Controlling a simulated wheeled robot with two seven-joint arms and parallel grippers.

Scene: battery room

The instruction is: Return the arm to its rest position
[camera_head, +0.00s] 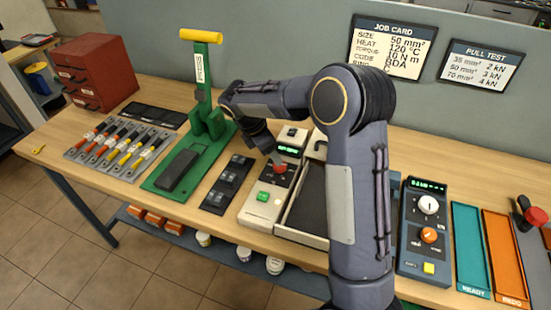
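My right arm comes in from the bottom right, rises to a bent elbow and reaches left over the bench (425,160). Its gripper (268,148) is at the end of the forearm, low over the light grey device with a green display, a red knob (280,167) and a green button (264,196). The fingertips are close to the red knob; I cannot tell whether they touch it. The fingers are dark and small here, so whether they are open or shut is unclear. My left gripper is not in view.
To the right are a dark control box (425,235), a teal tray (468,247) and an orange tray (505,256). Two boards hang behind.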

